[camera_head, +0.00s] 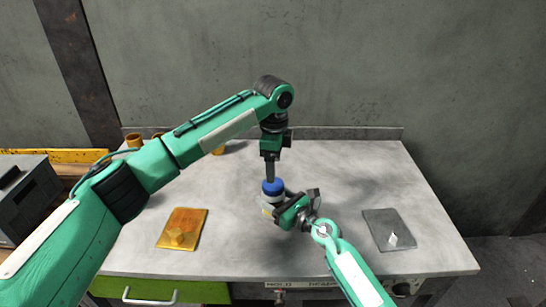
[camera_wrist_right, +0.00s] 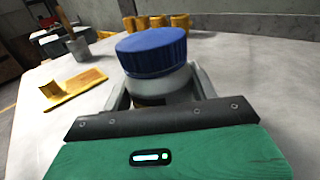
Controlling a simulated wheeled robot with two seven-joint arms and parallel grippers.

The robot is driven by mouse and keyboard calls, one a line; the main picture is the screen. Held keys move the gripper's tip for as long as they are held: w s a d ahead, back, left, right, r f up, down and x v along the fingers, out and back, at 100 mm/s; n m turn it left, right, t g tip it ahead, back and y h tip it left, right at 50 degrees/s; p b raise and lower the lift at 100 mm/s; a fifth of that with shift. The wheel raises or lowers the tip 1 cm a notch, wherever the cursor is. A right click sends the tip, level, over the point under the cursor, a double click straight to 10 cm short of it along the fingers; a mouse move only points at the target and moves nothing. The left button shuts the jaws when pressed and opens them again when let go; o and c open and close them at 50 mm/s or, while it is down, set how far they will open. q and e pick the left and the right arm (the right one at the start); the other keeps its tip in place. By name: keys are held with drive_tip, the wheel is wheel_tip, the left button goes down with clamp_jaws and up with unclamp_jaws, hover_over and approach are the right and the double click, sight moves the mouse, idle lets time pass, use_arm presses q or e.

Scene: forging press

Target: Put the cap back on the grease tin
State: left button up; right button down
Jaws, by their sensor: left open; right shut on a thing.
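The grease tin (camera_head: 267,204) is a pale, round tin near the middle of the bench; it also shows in the right wrist view (camera_wrist_right: 165,88). The ribbed blue cap (camera_head: 272,187) sits on its top and looks about level in the right wrist view (camera_wrist_right: 152,52). I cannot tell whether it is screwed down. My right gripper (camera_head: 278,207) is shut on the tin's body, with a finger on each side. My left gripper (camera_head: 270,180) is open and points down just above the cap. Its fingertips are too small to tell whether they touch the cap.
An orange mat (camera_head: 191,220) with a small block lies to the left. A grey mat (camera_head: 378,219) with a small pale piece (camera_head: 393,239) lies to the right. Several yellow cups (camera_wrist_right: 180,22) stand at the back. The bench (camera_head: 345,180) is clear behind the right arm.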

use_arm(q)
drive_tip(key=n, duration=0.3)
drive_tip(key=r+n, duration=0.1)
drive_tip(key=n, duration=0.7)
drive_tip(key=shift+a+r, duration=0.1)
drive_tip(key=shift+r, duration=0.25)
drive_tip(key=shift+f, duration=4)
drive_tip(key=c, duration=1)
drive_tip(key=o, duration=1.2)
drive_tip(key=shift+r, duration=0.15)
wheel_tip(320, 180, up, 12)
drive_tip(key=shift+f, duration=0.1)
